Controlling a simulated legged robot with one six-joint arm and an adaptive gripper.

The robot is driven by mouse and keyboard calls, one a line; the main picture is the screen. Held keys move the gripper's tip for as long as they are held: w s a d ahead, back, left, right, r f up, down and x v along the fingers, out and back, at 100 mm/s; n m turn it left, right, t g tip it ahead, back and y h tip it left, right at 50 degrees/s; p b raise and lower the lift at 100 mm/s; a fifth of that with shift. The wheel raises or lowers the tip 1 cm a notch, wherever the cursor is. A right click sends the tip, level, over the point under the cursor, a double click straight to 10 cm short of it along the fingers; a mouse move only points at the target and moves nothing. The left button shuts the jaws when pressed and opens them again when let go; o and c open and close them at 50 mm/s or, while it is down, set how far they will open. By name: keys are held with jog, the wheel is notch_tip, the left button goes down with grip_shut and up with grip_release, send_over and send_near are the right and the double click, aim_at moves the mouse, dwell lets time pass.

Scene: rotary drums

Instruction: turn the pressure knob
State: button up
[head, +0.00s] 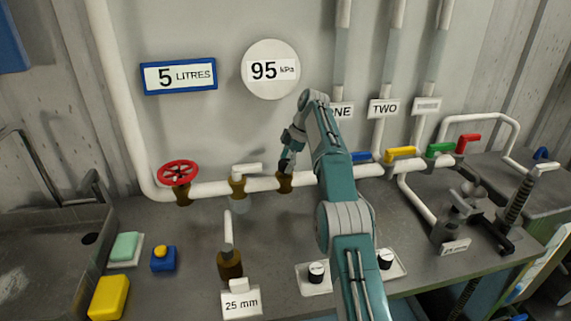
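My teal arm reaches up from the bottom of the head view, and my gripper (286,166) points down at a brass fitting (285,184) on the white horizontal pipe. The gripper hides the top of this fitting, so any knob there cannot be made out. I cannot tell whether the fingers touch it or are open or shut. A round white pressure display (271,69) on the wall above reads 95 kPa. None of the knobs shows a readable label.
Left along the pipe are a white-handled valve (240,180) and a red handwheel (178,174). Yellow (402,152), green (440,149) and red (468,143) handles stand to the right.

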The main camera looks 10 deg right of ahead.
jog(key=shift+r+m, duration=0.15)
jog(key=shift+m, duration=0.35)
